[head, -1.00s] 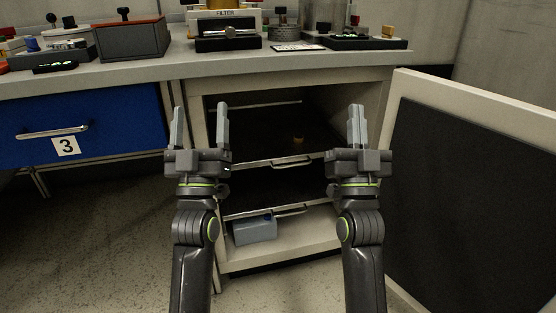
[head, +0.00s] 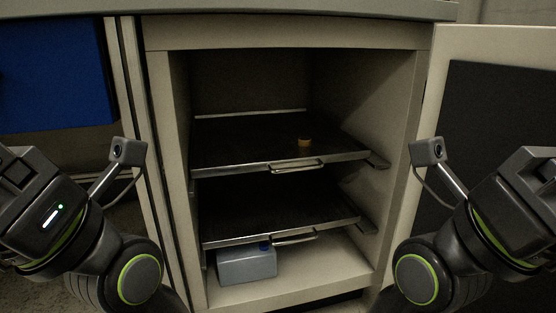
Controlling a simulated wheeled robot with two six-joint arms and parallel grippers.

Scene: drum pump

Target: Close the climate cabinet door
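The climate cabinet (head: 290,36) stands open in front of me, its whole interior showing. Its door (head: 502,112), a pale frame around a dark inner panel, is swung open at the right and runs out of the picture. My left arm is at the lower left, with part of the gripper body (head: 18,172) at the picture edge. My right arm is at the lower right, in front of the door's lower part, with part of its gripper body (head: 532,172) at the edge. The fingers of both grippers are out of view. I cannot tell whether the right arm touches the door.
A blue drawer front (head: 55,75) is at the left under the worktop.

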